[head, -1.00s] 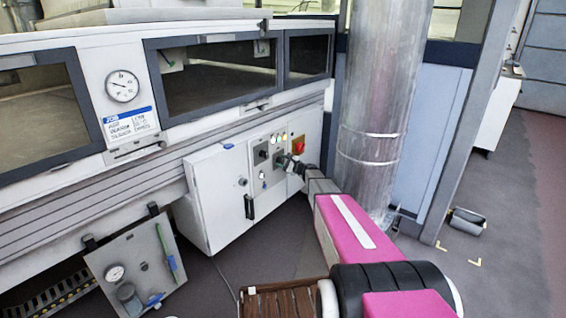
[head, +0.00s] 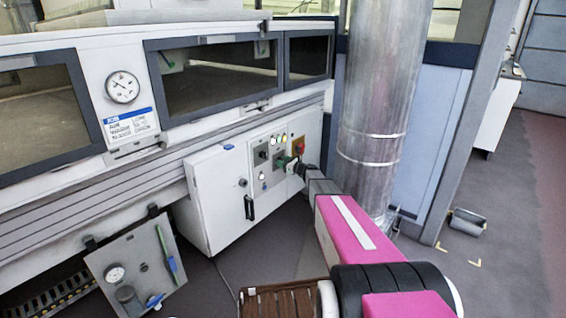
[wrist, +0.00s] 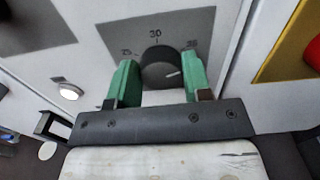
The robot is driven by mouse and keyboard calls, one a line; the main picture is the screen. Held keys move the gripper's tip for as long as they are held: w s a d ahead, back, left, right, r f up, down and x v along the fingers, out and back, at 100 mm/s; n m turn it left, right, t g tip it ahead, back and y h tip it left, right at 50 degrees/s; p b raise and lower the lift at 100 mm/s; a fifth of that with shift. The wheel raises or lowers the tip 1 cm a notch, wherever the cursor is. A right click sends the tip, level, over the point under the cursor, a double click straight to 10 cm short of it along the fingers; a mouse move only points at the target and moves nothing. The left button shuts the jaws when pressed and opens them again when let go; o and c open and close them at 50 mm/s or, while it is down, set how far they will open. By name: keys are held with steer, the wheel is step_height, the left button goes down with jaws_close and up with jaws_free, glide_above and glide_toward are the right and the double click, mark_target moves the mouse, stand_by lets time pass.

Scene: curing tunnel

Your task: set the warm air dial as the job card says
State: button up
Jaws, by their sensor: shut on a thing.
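The warm air dial (wrist: 157,62) is a dark round knob on a grey plate, with 30 marked above it, a label that looks like 25 at left and 35 at right. Its white pointer line points right and slightly up, towards the 35 side. My gripper (wrist: 160,82) has its two green fingers on either side of the dial, shut on it. In the head view my gripper (head: 287,163) is at the control panel and hides the dial. The job card (head: 132,126), with a blue header, is on the machine front; its text is too blurred to read.
A red switch on a yellow plate (head: 298,147) sits close to the right of my gripper. Lit buttons (head: 279,139) and a black knob (head: 263,154) are nearby on the panel. A round gauge (head: 122,87) is above the card. A metal duct (head: 375,110) stands at right.

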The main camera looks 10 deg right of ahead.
steer(key=shift+a+f, duration=0.1)
steer(key=shift+f, duration=0.05)
stand_by(0.4)
steer(key=o, duration=0.9)
steer(key=shift+s, duration=0.15)
steer(key=v, duration=1)
steer(key=shift+s+d, duration=0.2)
steer(key=shift+s, duration=0.05)
